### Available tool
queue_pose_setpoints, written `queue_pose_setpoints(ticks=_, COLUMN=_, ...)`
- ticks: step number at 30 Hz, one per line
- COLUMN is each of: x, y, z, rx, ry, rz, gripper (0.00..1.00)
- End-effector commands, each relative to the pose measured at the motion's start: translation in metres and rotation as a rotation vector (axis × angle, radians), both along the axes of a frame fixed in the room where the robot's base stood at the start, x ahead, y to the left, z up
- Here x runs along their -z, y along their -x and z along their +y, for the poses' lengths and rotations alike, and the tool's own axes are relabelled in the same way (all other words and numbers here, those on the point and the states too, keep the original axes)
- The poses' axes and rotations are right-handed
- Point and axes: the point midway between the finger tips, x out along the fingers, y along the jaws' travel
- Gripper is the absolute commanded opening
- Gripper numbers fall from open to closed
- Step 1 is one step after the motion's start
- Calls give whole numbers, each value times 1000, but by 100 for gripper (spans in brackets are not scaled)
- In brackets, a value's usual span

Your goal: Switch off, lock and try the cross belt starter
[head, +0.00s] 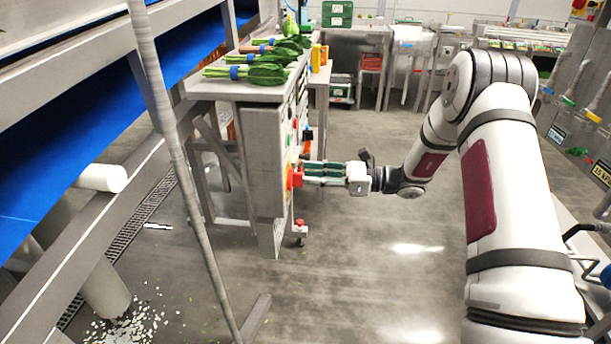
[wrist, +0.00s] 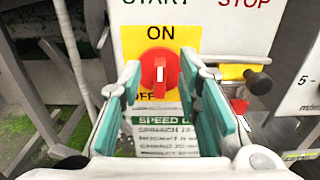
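The starter's red rotary switch (wrist: 160,73) sits on a yellow plate (wrist: 186,40) marked ON above and OFF at lower left. Its pale pointer stands upright toward ON. My gripper (wrist: 160,66) is open, with its teal fingers left and right of the switch in the wrist view; I cannot tell whether they touch it. In the head view my gripper (head: 304,172) is at the cabinet face, by the red switch (head: 296,178). A black-knobbed peg (wrist: 258,81) sticks out right of the plate. A small red item (wrist: 239,106), partly hidden by the right finger, hangs below it.
A speed list label (wrist: 165,135) is below the switch, partly covered by my fingers. Bunches of greens (head: 255,72) lie on the steel top (head: 225,88) above the cabinet. A blue belt (head: 105,110) and its frame stand at left. The floor right of the cabinet is clear.

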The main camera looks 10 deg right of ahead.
Motion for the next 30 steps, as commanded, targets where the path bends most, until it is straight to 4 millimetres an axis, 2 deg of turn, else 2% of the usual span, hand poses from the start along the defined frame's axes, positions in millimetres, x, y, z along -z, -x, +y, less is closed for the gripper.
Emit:
queue_pose_setpoints(ticks=6, x=0, y=-6, z=19, rx=0, ry=0, rz=0, gripper=31)
queue_pose_setpoints(ticks=16, x=0, y=-7, z=22, rx=1, ry=0, rz=0, gripper=31)
queue_pose_setpoints(ticks=17, x=0, y=-7, z=22, rx=1, ry=0, rz=0, gripper=26)
queue_pose_setpoints(ticks=20, x=0, y=-7, z=22, rx=1, ry=0, rz=0, gripper=3)
queue_pose_setpoints(ticks=21, x=0, y=-7, z=22, rx=1, ry=0, rz=0, gripper=0)
queue_pose_setpoints(ticks=30, x=0, y=-7, z=22, rx=1, ry=3, rz=-9, gripper=0)
